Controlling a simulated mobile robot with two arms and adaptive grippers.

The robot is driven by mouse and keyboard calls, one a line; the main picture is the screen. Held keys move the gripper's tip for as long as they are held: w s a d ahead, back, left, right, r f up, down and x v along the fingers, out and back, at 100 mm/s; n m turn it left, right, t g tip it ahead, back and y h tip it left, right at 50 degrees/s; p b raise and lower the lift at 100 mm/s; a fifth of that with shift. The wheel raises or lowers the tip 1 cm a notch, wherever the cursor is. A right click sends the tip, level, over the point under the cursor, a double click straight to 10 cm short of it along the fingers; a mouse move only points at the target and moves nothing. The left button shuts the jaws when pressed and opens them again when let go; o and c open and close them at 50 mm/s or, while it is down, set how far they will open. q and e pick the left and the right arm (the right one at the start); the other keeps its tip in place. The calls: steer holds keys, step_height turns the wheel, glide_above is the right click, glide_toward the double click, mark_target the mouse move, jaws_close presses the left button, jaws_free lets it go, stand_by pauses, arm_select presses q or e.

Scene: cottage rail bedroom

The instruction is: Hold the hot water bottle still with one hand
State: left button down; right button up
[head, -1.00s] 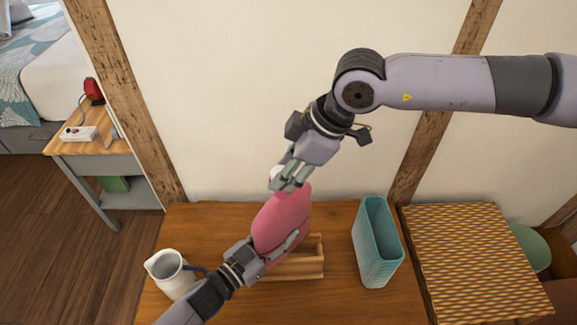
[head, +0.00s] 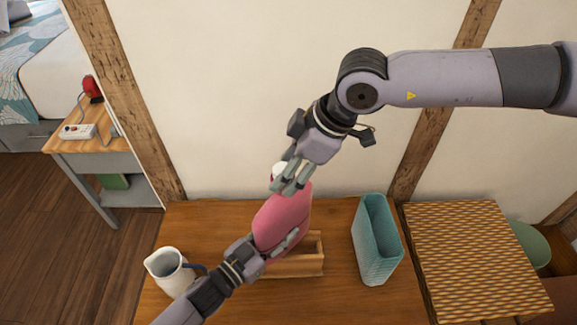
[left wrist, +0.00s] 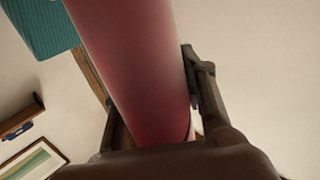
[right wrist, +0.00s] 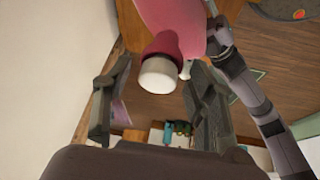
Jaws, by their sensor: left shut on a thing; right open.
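The pink hot water bottle (head: 282,222) stands upright, slightly tilted, over the wooden box (head: 300,266) on the table. My left gripper (head: 275,245) is shut on its lower body, and its pink side fills the middle of the left wrist view (left wrist: 140,70). The white cap (right wrist: 158,75) is at the top of its neck. My right gripper (head: 285,180) is open at the neck and cap. In the right wrist view its fingers (right wrist: 155,105) are spread, with the cap between and just beyond them; I cannot tell whether they touch it.
A white jug (head: 168,272) stands on the wooden table (head: 215,222) at the left. A teal ribbed vase (head: 376,245) stands right of the box. A woven chest (head: 470,255) is farther right. The wall (head: 250,100) is close behind.

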steer(key=shift+r, duration=2.3)
steer(key=shift+o, duration=0.5)
